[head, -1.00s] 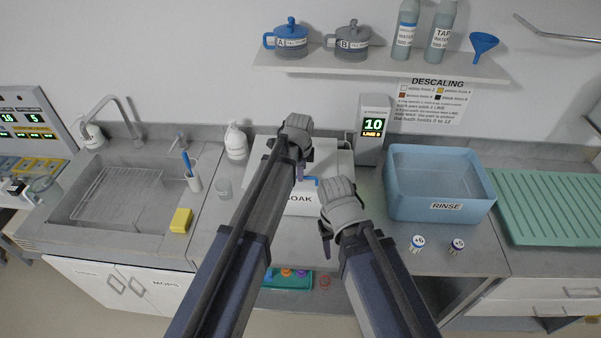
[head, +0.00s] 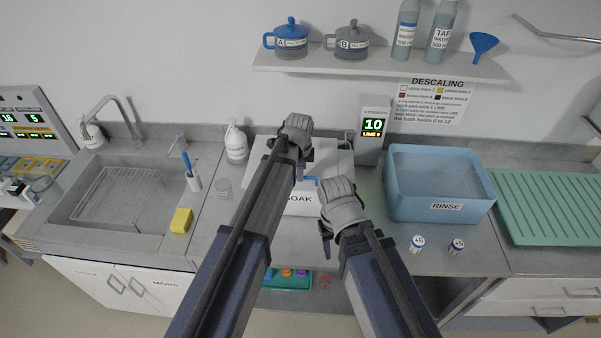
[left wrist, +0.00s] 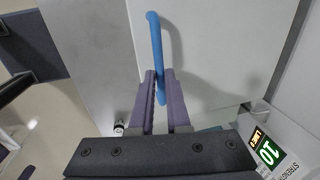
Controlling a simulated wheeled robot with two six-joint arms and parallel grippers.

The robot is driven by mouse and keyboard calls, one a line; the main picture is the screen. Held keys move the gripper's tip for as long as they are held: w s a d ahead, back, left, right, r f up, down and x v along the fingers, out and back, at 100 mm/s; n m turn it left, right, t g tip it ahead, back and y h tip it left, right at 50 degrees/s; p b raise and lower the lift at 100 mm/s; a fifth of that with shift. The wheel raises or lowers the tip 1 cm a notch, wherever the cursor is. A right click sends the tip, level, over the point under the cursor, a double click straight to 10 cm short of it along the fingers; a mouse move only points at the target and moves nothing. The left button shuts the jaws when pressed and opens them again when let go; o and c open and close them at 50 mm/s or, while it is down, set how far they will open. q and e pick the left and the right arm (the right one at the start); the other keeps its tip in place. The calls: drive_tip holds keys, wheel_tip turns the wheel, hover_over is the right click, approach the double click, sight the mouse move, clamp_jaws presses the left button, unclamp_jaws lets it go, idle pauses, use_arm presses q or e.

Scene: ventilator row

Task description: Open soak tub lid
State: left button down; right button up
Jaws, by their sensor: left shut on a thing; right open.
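The soak tub (head: 299,206) is a white box labelled SOAK on the counter, mostly behind my arms. Its pale lid (head: 330,160) lies on top and looks closed. In the left wrist view the lid (left wrist: 215,50) fills the upper middle, with a blue bar handle (left wrist: 153,35) on it. My left gripper (left wrist: 161,95) is shut on the blue handle, over the lid. In the head view my left gripper (head: 299,172) hides part of the tub and handle. My right gripper (head: 325,240) is open and empty, in front of the tub's right side.
A blue RINSE tub (head: 440,207) stands right of the soak tub, with a display (head: 372,126) reading 10 behind. Two small pots (head: 417,243) stand at the front. A sink (head: 125,190), yellow sponge (head: 181,220) and white bottle (head: 236,144) are left.

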use_arm(q)
drive_tip(key=shift+r, duration=0.1)
drive_tip(key=shift+w+r+p, duration=0.15)
drive_tip(key=shift+r+p, duration=0.3)
drive_tip(key=shift+p, duration=0.1)
drive_tip(key=w+r+p, duration=0.8)
drive_tip(key=r+p, duration=0.4)
drive_tip(key=r, duration=0.1)
drive_tip(key=shift+w+p, duration=0.25)
drive_tip(key=shift+p, duration=0.1)
